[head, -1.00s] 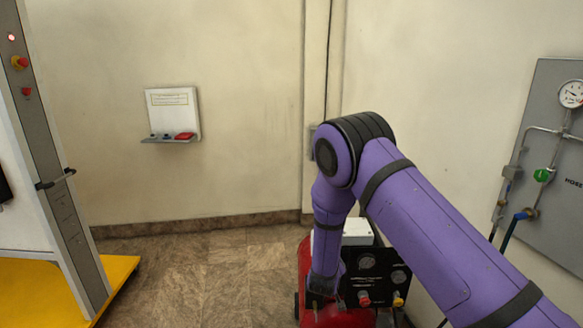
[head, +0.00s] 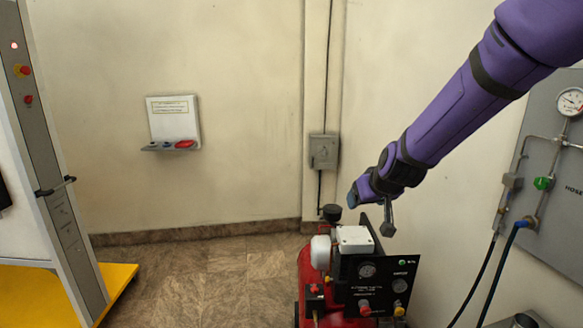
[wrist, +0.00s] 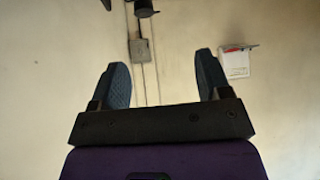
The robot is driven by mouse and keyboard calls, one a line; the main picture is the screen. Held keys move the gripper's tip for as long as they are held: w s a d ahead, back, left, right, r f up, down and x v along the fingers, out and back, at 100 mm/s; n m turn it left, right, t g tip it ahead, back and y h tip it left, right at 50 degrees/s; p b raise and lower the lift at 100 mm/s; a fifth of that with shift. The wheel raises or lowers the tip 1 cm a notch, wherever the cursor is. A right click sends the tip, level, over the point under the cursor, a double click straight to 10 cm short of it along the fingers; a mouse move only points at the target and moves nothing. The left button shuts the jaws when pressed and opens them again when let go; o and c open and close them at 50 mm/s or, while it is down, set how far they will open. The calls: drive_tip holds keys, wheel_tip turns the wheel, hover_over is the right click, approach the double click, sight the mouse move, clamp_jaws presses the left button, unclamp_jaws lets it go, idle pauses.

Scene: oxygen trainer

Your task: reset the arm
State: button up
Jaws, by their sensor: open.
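My purple arm reaches in from the upper right in the head view. My gripper (head: 370,207) is at its lower left end, in front of the wall and over the red machine in the picture. In the wrist view my gripper (wrist: 163,82) shows two dark, ridged fingers set wide apart with nothing between them. It is open and empty. Beyond the fingers the wrist view shows the pale wall and a grey wall box (wrist: 140,48), upside down.
A red machine (head: 308,275) with a black gauge panel (head: 378,285) stands on the floor below my arm. A grey hose board (head: 550,185) is on the right wall. A small shelf (head: 172,146) hangs on the back wall. A grey post (head: 50,190) stands left; floor between is clear.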

drive_tip(key=s+d+r+g, duration=0.1)
drive_tip(key=s+d+r, duration=0.2)
drive_tip(key=s+r, duration=0.3)
drive_tip(key=s+d+r, duration=0.3)
drive_tip(key=s+r, duration=0.1)
drive_tip(key=s, duration=0.5)
drive_tip(key=s+d+r+m+g+h, duration=0.1)
drive_tip(key=s+d, duration=0.2)
drive_tip(key=s, duration=0.6)
drive_tip(key=s+d+r+m+g, duration=0.1)
drive_tip(key=s+d, duration=0.2)
drive_tip(key=s, duration=0.7)
drive_tip(key=shift+s+r+m+h, duration=0.15)
drive_tip(key=shift+r+m+h, duration=0.15)
drive_tip(key=shift+h, duration=0.1)
